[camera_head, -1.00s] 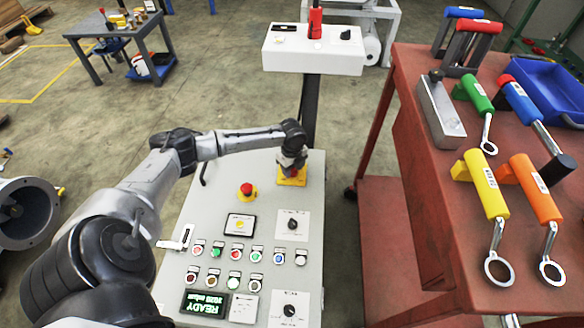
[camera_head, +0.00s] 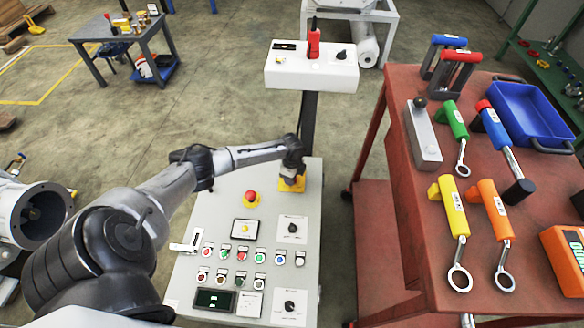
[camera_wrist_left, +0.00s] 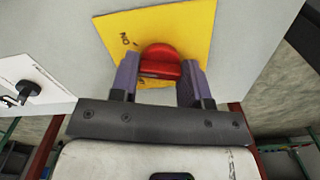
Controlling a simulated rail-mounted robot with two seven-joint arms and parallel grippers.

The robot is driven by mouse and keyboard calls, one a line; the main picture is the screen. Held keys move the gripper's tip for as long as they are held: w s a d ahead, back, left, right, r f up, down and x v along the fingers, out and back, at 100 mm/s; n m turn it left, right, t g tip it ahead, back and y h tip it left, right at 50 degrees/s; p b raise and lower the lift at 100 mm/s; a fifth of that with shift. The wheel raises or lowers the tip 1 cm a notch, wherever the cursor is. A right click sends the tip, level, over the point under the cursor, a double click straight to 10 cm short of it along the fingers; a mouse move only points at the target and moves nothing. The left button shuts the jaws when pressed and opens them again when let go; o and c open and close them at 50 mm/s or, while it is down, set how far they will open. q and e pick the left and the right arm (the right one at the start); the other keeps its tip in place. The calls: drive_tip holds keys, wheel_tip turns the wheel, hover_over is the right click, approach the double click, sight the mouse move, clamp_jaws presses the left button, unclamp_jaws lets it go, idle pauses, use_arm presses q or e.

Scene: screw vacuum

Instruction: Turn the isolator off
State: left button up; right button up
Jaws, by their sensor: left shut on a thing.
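The isolator is a red rotary knob (camera_wrist_left: 161,62) on a yellow plate (camera_wrist_left: 195,28), seen in the left wrist view. In the head view the yellow plate (camera_head: 291,185) shows at the panel's upper right, with the knob hidden by my left arm's end. My left gripper (camera_wrist_left: 160,78) is at the knob, its two purple fingers on either side of it, shut on it. In the head view my left gripper (camera_head: 292,172) reaches down onto the plate from the left. My right gripper is not in view.
The grey control panel (camera_head: 215,225) carries a red emergency button (camera_head: 250,197), several coloured buttons and black knobs. A white box (camera_head: 312,70) on a post stands behind. A red table (camera_head: 400,170) at right holds several coloured tools and a blue tray (camera_head: 530,112).

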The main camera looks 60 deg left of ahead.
use_arm(q)
drive_tip(key=n+p, duration=0.2)
drive_tip(key=p, duration=0.1)
drive_tip(key=shift+r+n, duration=0.3)
drive_tip(key=shift+n, duration=0.1)
drive_tip(key=n+p, duration=0.3)
drive_tip(key=shift+f+n, duration=0.1)
drive_tip(key=shift+n, duration=0.2)
drive_tip(key=n+p, duration=0.2)
drive_tip(key=n, duration=0.2)
drive_tip(key=shift+f, duration=0.1)
drive_tip(key=shift+n+p, duration=0.35)
drive_tip(key=shift+n, duration=0.75)
drive_tip(key=o, duration=0.9)
drive_tip(key=shift+f, duration=0.1)
